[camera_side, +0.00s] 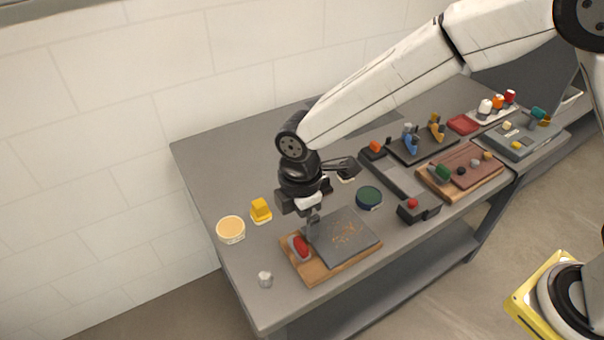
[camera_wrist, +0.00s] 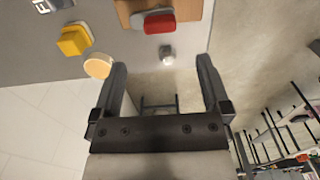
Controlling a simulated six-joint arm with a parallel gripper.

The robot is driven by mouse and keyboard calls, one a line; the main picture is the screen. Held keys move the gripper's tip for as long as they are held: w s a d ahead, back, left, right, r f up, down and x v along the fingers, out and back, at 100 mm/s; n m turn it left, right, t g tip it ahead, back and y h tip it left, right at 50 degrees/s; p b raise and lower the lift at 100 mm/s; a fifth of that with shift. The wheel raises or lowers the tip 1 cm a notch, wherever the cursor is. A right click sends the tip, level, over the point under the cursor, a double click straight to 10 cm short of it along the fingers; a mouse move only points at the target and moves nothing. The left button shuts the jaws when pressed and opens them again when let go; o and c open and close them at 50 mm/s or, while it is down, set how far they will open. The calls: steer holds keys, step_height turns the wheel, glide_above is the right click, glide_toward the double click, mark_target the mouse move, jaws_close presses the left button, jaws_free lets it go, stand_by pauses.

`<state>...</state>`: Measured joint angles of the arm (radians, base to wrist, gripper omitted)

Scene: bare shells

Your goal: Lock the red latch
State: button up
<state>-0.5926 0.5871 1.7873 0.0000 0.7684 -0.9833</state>
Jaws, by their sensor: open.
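The red latch (camera_side: 299,246) sits in a grey mount at the left end of a wooden board (camera_side: 316,272) that also bears a dark grey plate (camera_side: 345,240). In the wrist view the red latch (camera_wrist: 160,22) shows near the top edge, beyond the fingers. My gripper (camera_side: 312,222) is just above and beside the latch in the side view, partly in front of the board. In the wrist view my gripper (camera_wrist: 162,68) has its two fingers wide apart with nothing between them. I cannot tell whether it touches the latch or board.
A small white knob (camera_side: 265,279) stands near the table's front left corner. A pale round lid (camera_side: 231,229) and a yellow block (camera_side: 261,210) lie left of my gripper. A green round piece (camera_side: 369,197) and a red-button box (camera_side: 415,207) are to the right.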

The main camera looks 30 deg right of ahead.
mark_target(301, 243)
steer(key=shift+f, duration=0.1)
steer(key=shift+f, duration=3.8)
steer(key=c, duration=1.3)
